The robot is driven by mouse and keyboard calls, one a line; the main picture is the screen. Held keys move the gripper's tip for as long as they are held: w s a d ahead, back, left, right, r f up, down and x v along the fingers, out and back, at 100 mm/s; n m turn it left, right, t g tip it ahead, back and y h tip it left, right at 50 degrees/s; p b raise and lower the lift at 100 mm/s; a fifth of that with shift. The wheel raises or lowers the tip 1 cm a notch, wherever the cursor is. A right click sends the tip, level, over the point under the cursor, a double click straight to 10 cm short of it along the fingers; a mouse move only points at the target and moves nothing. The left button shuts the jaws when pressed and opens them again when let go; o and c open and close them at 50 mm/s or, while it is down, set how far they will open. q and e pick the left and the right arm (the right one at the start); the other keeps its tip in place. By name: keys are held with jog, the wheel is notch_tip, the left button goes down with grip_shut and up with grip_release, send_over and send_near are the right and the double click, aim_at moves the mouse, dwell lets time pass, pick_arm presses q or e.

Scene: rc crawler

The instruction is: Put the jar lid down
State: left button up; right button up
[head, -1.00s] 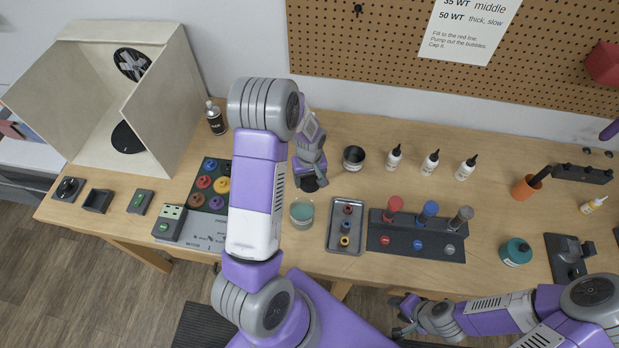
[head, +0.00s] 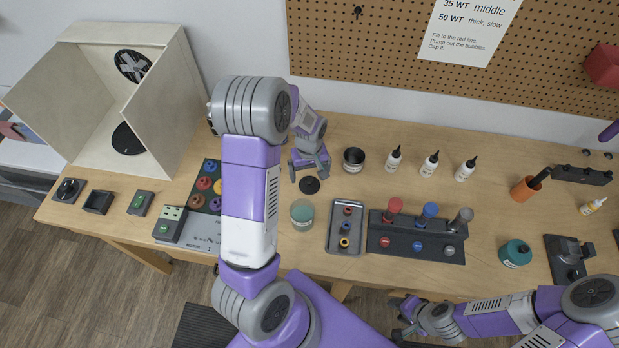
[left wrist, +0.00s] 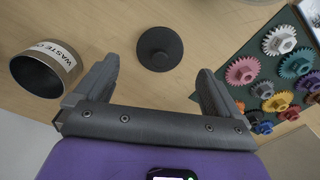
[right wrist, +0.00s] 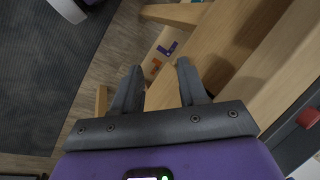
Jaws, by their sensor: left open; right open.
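The jar lid (head: 309,185) is a black disc lying on the wooden table, just behind the open glass jar (head: 302,213) of greenish liquid. My left gripper (head: 310,172) is open and empty just behind the lid, apart from it. In the left wrist view the lid (left wrist: 160,48) lies flat with a small raised knob, beyond and between the two spread fingertips (left wrist: 155,78). My right gripper (head: 398,318) is open and empty near the table's front edge; the right wrist view shows its parted fingers (right wrist: 158,78) with nothing between them.
A dark waste cup (head: 353,158) stands right of the left gripper; it also shows in the left wrist view (left wrist: 45,70). A metal tray (head: 346,248) with small rings sits right of the jar. Coloured gears (left wrist: 270,70) lie on a green mat at the left.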

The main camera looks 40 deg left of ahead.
aim_at(310, 181)
pick_arm(q)
notch_tip(310, 181, up, 7)
jog(key=shift+r, duration=0.15)
dwell(0.5)
